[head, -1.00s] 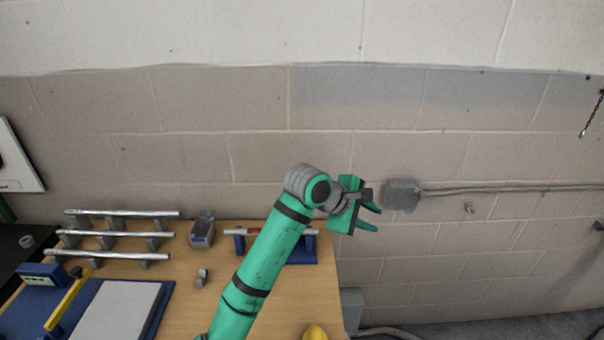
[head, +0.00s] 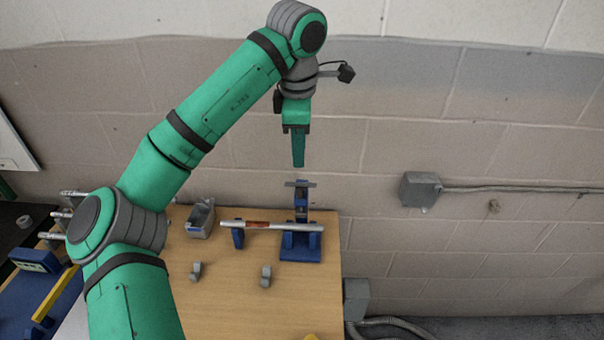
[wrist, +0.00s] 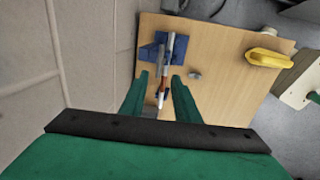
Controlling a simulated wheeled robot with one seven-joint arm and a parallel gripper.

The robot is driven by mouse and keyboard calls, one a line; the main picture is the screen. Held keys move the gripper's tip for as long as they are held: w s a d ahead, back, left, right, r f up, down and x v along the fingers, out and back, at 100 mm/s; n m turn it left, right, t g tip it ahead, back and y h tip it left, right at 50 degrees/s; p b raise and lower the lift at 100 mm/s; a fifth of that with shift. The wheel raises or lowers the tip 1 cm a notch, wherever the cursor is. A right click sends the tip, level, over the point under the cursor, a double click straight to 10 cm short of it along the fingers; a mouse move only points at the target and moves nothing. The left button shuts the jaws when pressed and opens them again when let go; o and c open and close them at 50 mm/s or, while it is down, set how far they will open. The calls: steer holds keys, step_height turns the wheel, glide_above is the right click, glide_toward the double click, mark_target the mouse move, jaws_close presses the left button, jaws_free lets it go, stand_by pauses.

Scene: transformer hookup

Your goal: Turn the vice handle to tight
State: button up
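The blue vice (head: 301,247) stands at the right back of the wooden table. A thin grey crossbar handle (head: 300,184) tops its upright post, lying roughly level; how tight it is cannot be told. A silver pipe with a copper-coloured band (head: 265,225) lies through the vice. My gripper (head: 298,165) points down just above the handle in the head view, apparently apart from it. In the wrist view its two fingers (wrist: 160,80) are spread and nothing is clearly gripped between them. The vice (wrist: 160,48) and pipe appear beyond and between the fingers.
A blue support (head: 237,234) holds the pipe's left part. A grey box-like tool (head: 201,218) and small grey clips (head: 266,276) sit on the table (head: 225,295). A block wall (head: 400,140) stands close behind. A yellow object (wrist: 268,57) lies on the table.

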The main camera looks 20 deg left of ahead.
mark_target(300, 186)
steer(key=f, duration=0.3)
steer(key=w+f, duration=0.1)
steer(key=f, duration=0.2)
steer(key=w+f, duration=0.1)
steer(key=f, duration=0.2)
steer(key=shift+a+f, duration=0.2)
steer(key=shift+f, duration=0.2)
jaws_close()
